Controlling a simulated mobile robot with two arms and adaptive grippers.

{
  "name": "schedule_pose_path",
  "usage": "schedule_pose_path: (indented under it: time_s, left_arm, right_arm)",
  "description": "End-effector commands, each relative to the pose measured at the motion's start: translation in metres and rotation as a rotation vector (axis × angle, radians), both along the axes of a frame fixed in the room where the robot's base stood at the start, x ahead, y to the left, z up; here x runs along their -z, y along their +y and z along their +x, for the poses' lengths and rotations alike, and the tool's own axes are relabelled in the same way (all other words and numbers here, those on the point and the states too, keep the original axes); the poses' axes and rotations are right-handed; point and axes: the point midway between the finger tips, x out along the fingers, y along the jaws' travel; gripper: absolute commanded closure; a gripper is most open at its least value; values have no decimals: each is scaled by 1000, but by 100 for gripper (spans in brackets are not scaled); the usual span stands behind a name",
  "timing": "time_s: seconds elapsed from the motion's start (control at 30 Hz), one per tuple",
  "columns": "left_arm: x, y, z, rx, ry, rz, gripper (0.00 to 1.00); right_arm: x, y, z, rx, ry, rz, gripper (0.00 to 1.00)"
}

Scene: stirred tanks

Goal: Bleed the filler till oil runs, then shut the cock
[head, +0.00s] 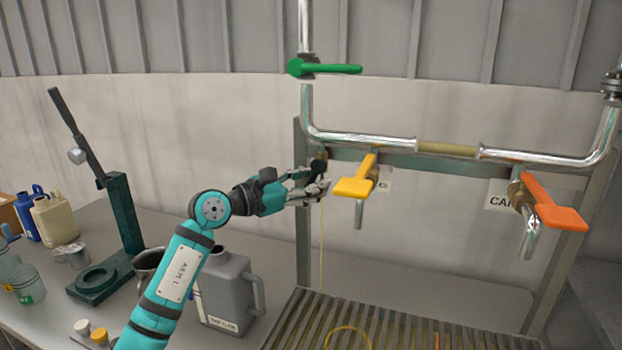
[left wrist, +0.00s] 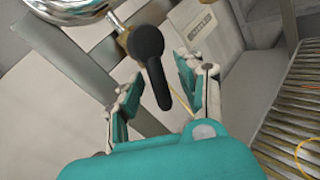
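A small cock with a black lever (head: 318,164) sits on the pipe frame, left of the yellow-handled valve. In the left wrist view the black lever (left wrist: 152,68) hangs downward, slightly tilted, from a brass fitting (left wrist: 124,38). My left gripper (head: 318,188) is at this cock. Its fingers (left wrist: 160,98) are apart, with the lever's end between them; I see no clear grip. A thin yellow line (head: 321,250), looking like running oil, drops from below the cock toward the slatted grate (head: 285,335). My right gripper is not in view.
Valves with yellow (head: 355,187), orange (head: 553,208) and green (head: 330,69) handles sit on the pipework. A yellow ring (head: 348,329) lies on the grate. A grey jug (head: 225,295), a dark green stand (head: 122,215) and several containers occupy the bench at left.

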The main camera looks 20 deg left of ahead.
Motion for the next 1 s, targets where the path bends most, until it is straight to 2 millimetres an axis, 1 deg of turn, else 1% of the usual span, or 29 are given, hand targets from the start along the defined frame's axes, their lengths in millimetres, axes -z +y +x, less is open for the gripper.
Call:
schedule_pose_path:
  time_s: [0.17,0.27,0.47,0.77,1.0]
  left_arm:
    - [0,0,0,0,0,0,62]
    - [0,0,0,0,-1,-1,74]
    - [0,0,0,-1,-1,-1,100]
    - [0,1,0,-1,-1,1,100]
    - [-2,4,0,-3,-3,56,100]
  right_arm:
    - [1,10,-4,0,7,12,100]
    - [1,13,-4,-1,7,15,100]
    - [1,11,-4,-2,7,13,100]
    - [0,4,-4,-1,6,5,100]
    - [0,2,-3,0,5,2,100]
